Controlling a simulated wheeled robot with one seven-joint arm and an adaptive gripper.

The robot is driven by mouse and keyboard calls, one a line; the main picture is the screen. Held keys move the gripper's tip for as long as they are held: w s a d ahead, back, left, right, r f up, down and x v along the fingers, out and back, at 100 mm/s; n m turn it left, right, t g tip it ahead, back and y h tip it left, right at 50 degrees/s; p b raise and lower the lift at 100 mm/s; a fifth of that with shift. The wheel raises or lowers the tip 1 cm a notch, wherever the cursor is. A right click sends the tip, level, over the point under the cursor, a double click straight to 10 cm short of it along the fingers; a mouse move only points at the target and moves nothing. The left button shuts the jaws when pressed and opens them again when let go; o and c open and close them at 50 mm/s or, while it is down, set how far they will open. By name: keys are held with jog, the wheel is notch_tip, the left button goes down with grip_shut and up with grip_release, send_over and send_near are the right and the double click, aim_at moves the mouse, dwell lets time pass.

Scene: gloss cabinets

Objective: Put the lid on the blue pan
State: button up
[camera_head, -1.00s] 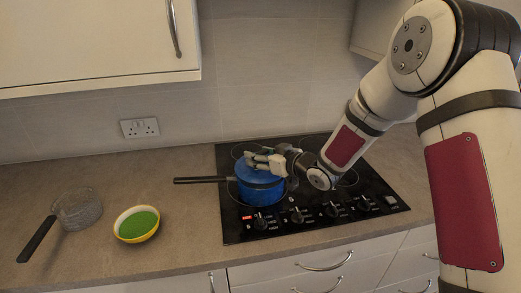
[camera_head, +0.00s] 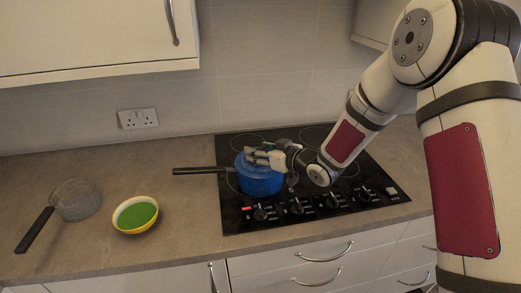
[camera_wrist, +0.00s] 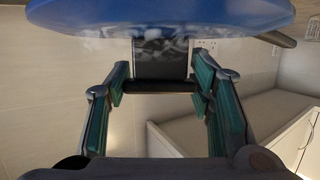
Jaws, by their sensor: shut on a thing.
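The blue pan (camera_head: 260,184) stands on the black hob at its left side, with its dark handle (camera_head: 200,170) pointing left. My gripper (camera_head: 259,157) is at the top of the pan, coming in from the right. In the wrist view, my gripper (camera_wrist: 160,88) is shut on a dark piece between its green-padded fingers, which looks like the lid's handle. The blue lid (camera_wrist: 165,12) fills the top edge of that view. In the head view my fingers partly cover the lid, and I cannot tell whether it sits flat on the pan's rim.
A yellow-rimmed bowl (camera_head: 120,226) with green contents and a clear pan (camera_head: 76,201) with a dark handle stand on the counter to the left. The hob (camera_head: 230,215) has knobs along its front. A wall cabinet (camera_head: 95,35) hangs above left. The counter between bowl and hob is clear.

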dwell(0.3)
jog(key=o, duration=1.6)
jog(key=shift+f, duration=0.1)
jog(key=v, duration=1.2)
